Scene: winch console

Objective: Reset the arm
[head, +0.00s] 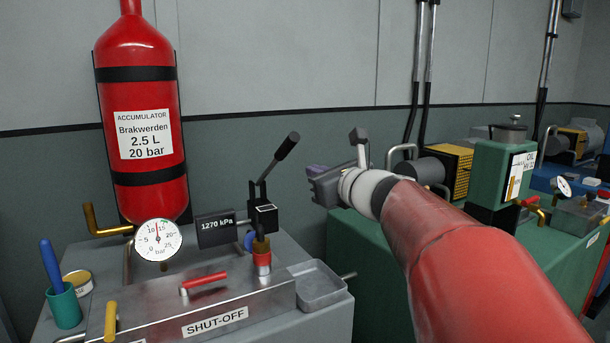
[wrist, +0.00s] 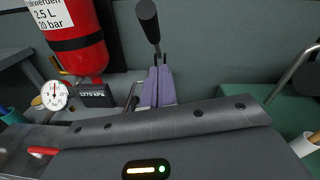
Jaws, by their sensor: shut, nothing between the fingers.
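My arm (head: 440,230) reaches in from the lower right of the head view, red with a white wrist. My gripper (head: 316,171) is at the middle of that view, pointing left, level with the hand lever and apart from it in the picture. In the wrist view its purple fingers (wrist: 158,80) are together with nothing between them. The black-handled hand lever (head: 285,149) stands tilted to the right on the console. It also shows in the wrist view (wrist: 149,22), behind the fingertips.
The grey console (head: 320,325) carries a gauge (head: 158,240), a 1270 kPa display (head: 216,228), a red shut-off handle (head: 203,283) and a metal tray (head: 318,285). A red accumulator (head: 140,90) stands behind. A green unit (head: 500,165) with a pump is at right. Space above the console's right side is free.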

